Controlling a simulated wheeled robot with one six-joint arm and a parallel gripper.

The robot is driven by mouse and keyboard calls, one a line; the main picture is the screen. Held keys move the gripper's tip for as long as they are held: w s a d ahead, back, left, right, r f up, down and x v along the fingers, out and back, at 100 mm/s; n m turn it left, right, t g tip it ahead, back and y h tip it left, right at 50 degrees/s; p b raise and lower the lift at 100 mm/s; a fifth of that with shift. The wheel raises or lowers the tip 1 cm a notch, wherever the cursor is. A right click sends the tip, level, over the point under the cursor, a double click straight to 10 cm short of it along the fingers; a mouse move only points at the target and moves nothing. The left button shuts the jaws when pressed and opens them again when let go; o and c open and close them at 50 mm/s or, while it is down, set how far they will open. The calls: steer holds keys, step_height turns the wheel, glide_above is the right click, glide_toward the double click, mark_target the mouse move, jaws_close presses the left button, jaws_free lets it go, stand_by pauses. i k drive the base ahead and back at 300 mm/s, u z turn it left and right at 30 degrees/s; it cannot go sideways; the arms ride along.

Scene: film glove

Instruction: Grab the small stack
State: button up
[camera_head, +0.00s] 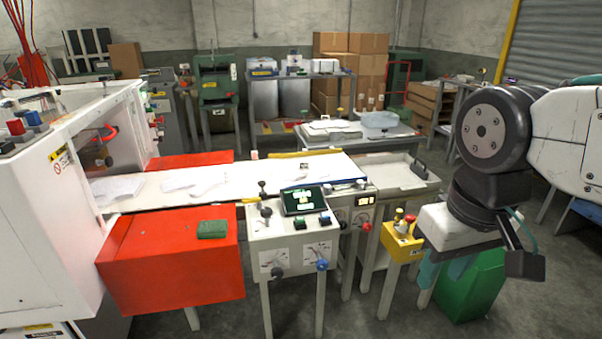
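Thin white film pieces (208,186) lie flat on the long white table (265,174) that runs out of the machine at left. A whiter, crumpled-looking pile (117,189) lies on its left end, close to the machine opening. I cannot tell for certain which of these is the small stack. My gripper (446,274) hangs at the right, pointing down, beside a yellow button box and well away from the film. Its two teal fingers look apart, with nothing seen between them.
A control panel (296,229) with a screen and knobs stands in front of the table. A yellow button box (403,243) and green bin (471,287) are near my gripper. A red housing (170,263) is at left. An empty-looking pale tray (392,174) is right of the table.

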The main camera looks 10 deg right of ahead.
mark_target(309, 171)
steer(key=u, duration=0.35)
steer(key=i, duration=1.8)
steer(key=z, duration=0.35)
